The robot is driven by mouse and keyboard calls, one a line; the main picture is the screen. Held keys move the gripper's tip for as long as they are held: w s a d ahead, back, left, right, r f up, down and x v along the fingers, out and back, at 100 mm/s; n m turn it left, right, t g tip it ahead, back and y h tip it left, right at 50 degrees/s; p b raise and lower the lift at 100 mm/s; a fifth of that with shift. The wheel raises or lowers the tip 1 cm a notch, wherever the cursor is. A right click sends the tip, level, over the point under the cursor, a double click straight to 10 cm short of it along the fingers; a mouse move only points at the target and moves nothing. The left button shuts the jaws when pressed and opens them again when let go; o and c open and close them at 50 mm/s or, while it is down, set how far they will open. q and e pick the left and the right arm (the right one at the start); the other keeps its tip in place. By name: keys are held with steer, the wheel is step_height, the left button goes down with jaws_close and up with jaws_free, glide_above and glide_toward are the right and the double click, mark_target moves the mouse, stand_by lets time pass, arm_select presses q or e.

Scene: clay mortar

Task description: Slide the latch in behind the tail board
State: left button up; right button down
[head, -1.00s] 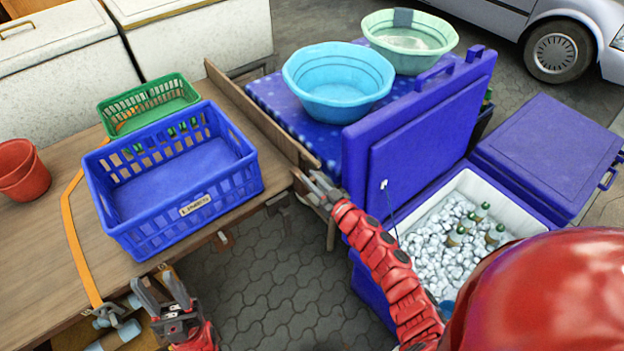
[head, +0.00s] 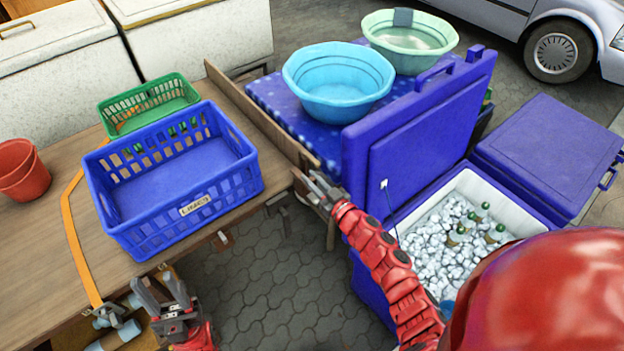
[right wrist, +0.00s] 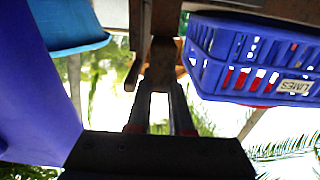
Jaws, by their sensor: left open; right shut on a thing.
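The tail board (head: 255,115) is a long brown wooden board standing on edge along the right side of the wooden bed. My right gripper (head: 318,187) is at the near end of this board. In the right wrist view its fingers (right wrist: 160,85) are shut on a brown wooden piece, which I take to be the latch (right wrist: 161,62). In the head view the latch (head: 303,180) shows only as a small brown end beside the fingertips. I cannot tell whether it is behind the board. My left gripper (head: 160,298) is open and empty by the bed's near edge.
Right of the board are a blue basin (head: 338,85) and an open blue cooler (head: 405,165) with ice. Paving lies between.

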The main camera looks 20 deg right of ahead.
steer(key=shift+w, duration=0.1)
stand_by(0.4)
steer(key=shift+x, duration=2)
steer(key=shift+r, duration=0.2)
steer(key=c, duration=1.2)
jaws_free()
steer(key=shift+o, duration=0.6)
steer(key=shift+f, duration=0.15)
steer(key=b+v, duration=0.2)
steer(key=v, duration=1.5)
